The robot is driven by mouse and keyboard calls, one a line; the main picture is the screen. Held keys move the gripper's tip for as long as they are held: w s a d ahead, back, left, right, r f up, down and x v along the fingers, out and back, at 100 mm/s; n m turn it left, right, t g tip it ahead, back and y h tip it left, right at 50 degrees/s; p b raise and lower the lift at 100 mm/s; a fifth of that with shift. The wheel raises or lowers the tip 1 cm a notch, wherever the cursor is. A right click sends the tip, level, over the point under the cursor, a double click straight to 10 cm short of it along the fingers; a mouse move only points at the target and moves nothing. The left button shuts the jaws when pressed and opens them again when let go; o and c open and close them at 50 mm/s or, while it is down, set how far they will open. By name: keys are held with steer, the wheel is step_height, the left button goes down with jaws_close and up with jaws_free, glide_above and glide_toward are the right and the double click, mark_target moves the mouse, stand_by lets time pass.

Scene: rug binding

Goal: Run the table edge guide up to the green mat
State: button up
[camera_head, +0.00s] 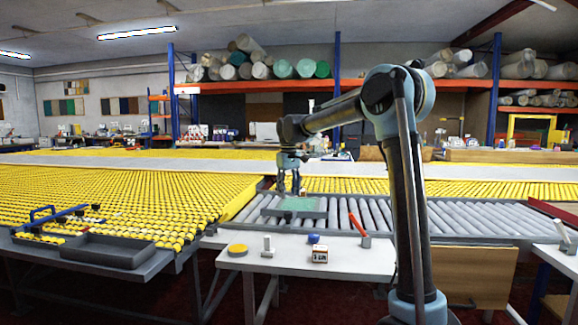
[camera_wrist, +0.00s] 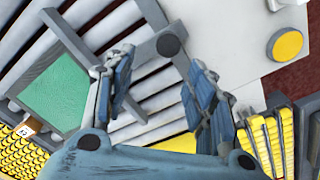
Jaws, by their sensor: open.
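The green mat (camera_head: 300,204) lies on the grey rollers near the white side table. In the wrist view the mat (camera_wrist: 55,90) is at the left, with grey bars along its edges. A grey bar with a dark round knob (camera_wrist: 168,45), seemingly the table edge guide, lies to the right of the mat, apart from its green surface. My gripper (camera_head: 289,192) points down over the mat area. In the wrist view its fingers (camera_wrist: 160,58) are spread and empty, one on either side of the knob in the picture. Whether they touch it I cannot tell.
Yellow roller tables (camera_head: 120,190) spread left. A grey tray (camera_head: 95,250) sits at the front left.

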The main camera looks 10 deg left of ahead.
step_height(320, 180, up, 11)
stand_by(1.6)
steer(key=shift+r, duration=0.1)
stand_by(0.3)
step_height(320, 180, up, 12)
stand_by(0.6)
steer(key=s+d+f+m, duration=0.1)
steer(key=s+d+f, duration=0.45)
steer(key=d, duration=0.25)
steer(key=s+d+f+m+t, duration=0.1)
steer(key=s+d+f+m, duration=0.1)
steer(key=s+d+f, duration=0.4)
steer(key=s+d+f+m, duration=0.1)
steer(key=s+d+f, duration=0.35)
steer(key=d, duration=0.45)
steer(key=s+d+f+m, duration=0.1)
steer(key=s+d+f, duration=0.2)
steer(key=s+f, duration=0.4)
steer(key=s+d+f+m, duration=0.2)
steer(key=s+d+f, duration=0.2)
steer(key=s+f, duration=0.4)
steer(key=s+d+f+m+t, duration=0.1)
steer(key=s+d+f, duration=0.2)
steer(key=s+f, duration=0.4)
step_height(320, 180, down, 6)
steer(key=shift+s+d+f, duration=0.2)
steer(key=shift+d, duration=0.2)
